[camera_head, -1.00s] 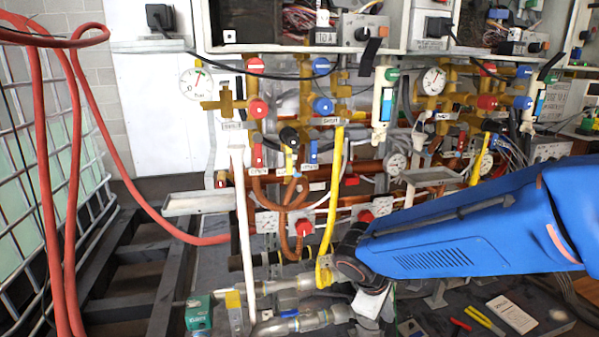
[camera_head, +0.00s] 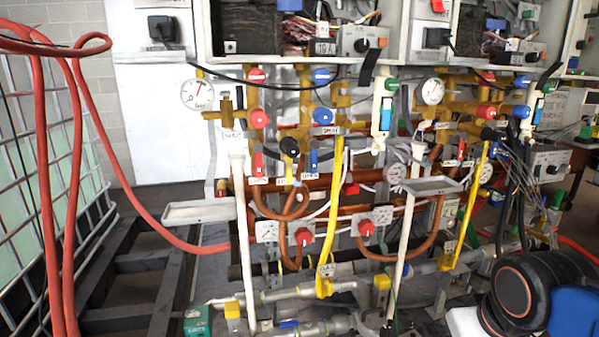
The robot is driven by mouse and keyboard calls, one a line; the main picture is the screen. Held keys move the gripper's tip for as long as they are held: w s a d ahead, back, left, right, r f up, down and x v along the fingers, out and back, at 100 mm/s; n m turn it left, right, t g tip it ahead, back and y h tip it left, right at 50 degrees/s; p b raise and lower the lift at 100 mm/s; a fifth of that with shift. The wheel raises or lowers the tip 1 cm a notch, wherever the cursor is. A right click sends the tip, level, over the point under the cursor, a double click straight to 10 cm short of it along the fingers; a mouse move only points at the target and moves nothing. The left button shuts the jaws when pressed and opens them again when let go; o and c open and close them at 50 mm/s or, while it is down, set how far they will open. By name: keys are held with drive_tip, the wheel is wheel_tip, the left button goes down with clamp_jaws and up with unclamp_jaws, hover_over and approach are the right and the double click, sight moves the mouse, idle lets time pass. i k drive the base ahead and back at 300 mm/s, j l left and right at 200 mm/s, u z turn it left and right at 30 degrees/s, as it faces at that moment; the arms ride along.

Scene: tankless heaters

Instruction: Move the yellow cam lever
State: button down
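Several small yellow parts show low on the pipework, and I cannot tell for certain which is the cam lever. One yellow piece (camera_head: 323,286) sits at the foot of the left yellow pipe (camera_head: 334,200), on a grey horizontal pipe. Another yellow piece (camera_head: 381,284) is to its right, and one yellow piece (camera_head: 233,304) is to its left. A further yellow piece (camera_head: 446,262) is at the foot of the right yellow pipe. My blue arm and its dark round joint are at the lower right, apart from these pieces. My gripper's fingers are not visible.
Red hoses (camera_head: 46,190) hang at the left beside a wire cage (camera_head: 20,200). Pressure gauges (camera_head: 197,94), red and blue valves and copper pipes fill the middle under grey electrical boxes. A white pipe (camera_head: 406,230) stands between the yellow pieces and my arm.

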sight(542, 225)
drive_tip(key=z, duration=1.3)
drive_tip(key=i+l+u, duration=0.1)
drive_tip(key=u, duration=0.35)
drive_tip(key=i+l+u, duration=0.1)
drive_tip(key=l, duration=0.2)
drive_tip(key=i+l+u, duration=0.25)
drive_tip(key=l, duration=0.4)
drive_tip(key=i+l+u, duration=0.25)
drive_tip(key=l, duration=0.4)
drive_tip(key=i+l, duration=0.15)
drive_tip(key=l, duration=0.3)
drive_tip(key=i+l, duration=0.1)
drive_tip(key=l, duration=0.3)
drive_tip(key=i+l, duration=0.15)
drive_tip(key=l, duration=0.3)
drive_tip(key=i+l, duration=0.15)
drive_tip(key=l, duration=0.25)
drive_tip(key=i+l, duration=0.1)
drive_tip(key=l, duration=0.35)
drive_tip(key=i+l+u, duration=0.1)
drive_tip(key=l, duration=0.35)
drive_tip(key=i+l, duration=0.15)
drive_tip(key=l, duration=0.25)
